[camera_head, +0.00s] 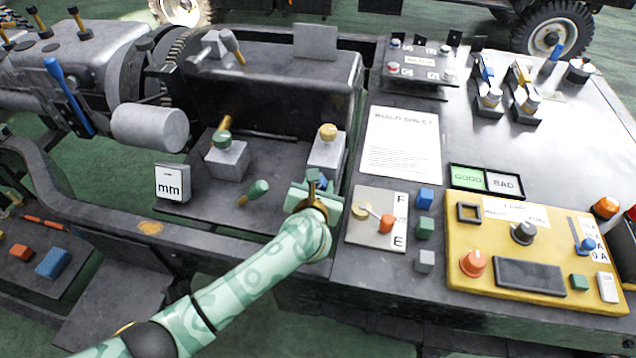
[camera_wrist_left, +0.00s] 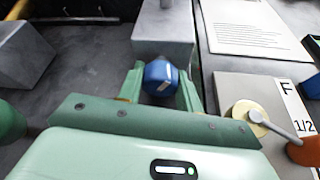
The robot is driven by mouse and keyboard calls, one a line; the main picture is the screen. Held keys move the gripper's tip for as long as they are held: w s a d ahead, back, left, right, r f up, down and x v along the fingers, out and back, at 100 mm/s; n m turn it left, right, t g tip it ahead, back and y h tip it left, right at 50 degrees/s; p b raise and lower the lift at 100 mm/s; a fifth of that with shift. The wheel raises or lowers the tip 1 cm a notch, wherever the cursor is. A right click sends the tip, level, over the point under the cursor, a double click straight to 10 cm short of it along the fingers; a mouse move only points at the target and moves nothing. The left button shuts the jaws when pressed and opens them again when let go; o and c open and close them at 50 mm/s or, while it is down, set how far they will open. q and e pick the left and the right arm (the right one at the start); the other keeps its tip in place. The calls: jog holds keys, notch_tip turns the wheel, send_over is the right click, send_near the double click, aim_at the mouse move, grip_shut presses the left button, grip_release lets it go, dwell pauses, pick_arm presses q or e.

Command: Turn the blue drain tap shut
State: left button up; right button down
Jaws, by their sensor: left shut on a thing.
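The blue drain tap (camera_wrist_left: 160,74) shows in the left wrist view as a rounded blue knob with a pale mark, low in front of a grey block (camera_wrist_left: 163,30). My left gripper (camera_wrist_left: 160,88) has a finger on each side of it and is shut on it. In the head view my left gripper (camera_head: 317,186) is at the front of the grey block, and only a little of the tap (camera_head: 323,181) shows; the hand covers the rest. My right gripper is not in view.
A yellow-topped grey block (camera_head: 327,153) stands just behind the hand. To its right is the F–E gauge plate (camera_head: 368,234) with an orange knob (camera_head: 386,223).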

pick_arm(q)
jog(key=shift+m, duration=0.4)
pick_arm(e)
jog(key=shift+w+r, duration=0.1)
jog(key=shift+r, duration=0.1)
pick_arm(q)
jog(key=shift+y, duration=0.3)
jog(key=o, duration=1)
jog(key=shift+s+r+p, duration=0.1)
jog(key=shift+s+p, duration=0.1)
jog(key=shift+p, duration=0.15)
jog(key=d+p+v, duration=0.1)
jog(key=p+v, duration=0.4)
jog(key=v, duration=1.1)
jog(key=shift+a+p, duration=0.4)
jog(key=shift+a, duration=0.05)
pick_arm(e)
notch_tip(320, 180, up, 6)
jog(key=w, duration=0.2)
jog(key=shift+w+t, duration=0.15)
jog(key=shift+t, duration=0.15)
pick_arm(q)
jog(key=shift+f, duration=0.25)
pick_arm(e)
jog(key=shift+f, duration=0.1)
